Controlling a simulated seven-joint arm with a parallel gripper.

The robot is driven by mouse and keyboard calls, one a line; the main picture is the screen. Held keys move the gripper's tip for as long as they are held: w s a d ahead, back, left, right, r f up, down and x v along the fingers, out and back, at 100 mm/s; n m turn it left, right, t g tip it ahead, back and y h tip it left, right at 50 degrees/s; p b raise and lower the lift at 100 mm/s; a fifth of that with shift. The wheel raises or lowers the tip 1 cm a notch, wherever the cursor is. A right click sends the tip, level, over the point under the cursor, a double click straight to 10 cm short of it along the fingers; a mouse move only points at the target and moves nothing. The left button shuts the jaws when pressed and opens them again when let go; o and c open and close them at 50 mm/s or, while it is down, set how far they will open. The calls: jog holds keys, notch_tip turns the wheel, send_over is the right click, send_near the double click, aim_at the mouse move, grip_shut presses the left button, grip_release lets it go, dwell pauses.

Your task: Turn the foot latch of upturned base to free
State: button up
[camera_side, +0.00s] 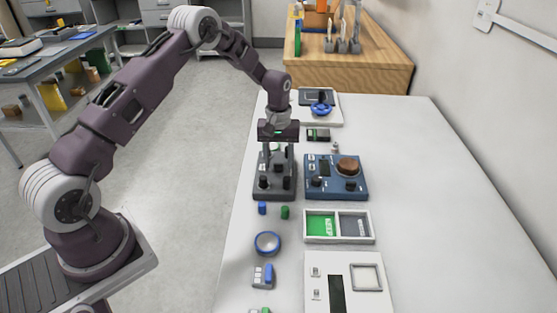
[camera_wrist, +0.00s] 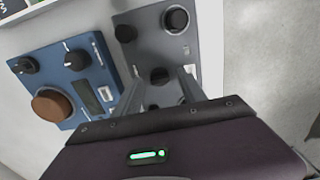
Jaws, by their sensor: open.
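The upturned base (camera_side: 266,194) is a dark grey block on the white table, with several black round knob-like feet on its face. It also shows in the wrist view (camera_wrist: 148,48), where two black feet stand at its far end. A dark round knob (camera_wrist: 160,76) lies nearer, between my fingers; I cannot tell for certain whether it is the foot latch, or how it is turned. My gripper (camera_side: 279,155) is over the base with its fingers pointing down. It is open and, in the wrist view (camera_wrist: 160,88), its fingers partly hide the near part of the base.
A divided tray (camera_side: 338,241), a white scale (camera_side: 309,264), a blue ring (camera_side: 267,252) and small blue and green pieces lie nearer. The table's right side is clear.

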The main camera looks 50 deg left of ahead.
grip_shut()
dwell(0.4)
jog(key=m, duration=0.8)
jog(key=shift+m, duration=0.3)
jog(key=m, duration=0.4)
jog(key=shift+m, duration=2.6)
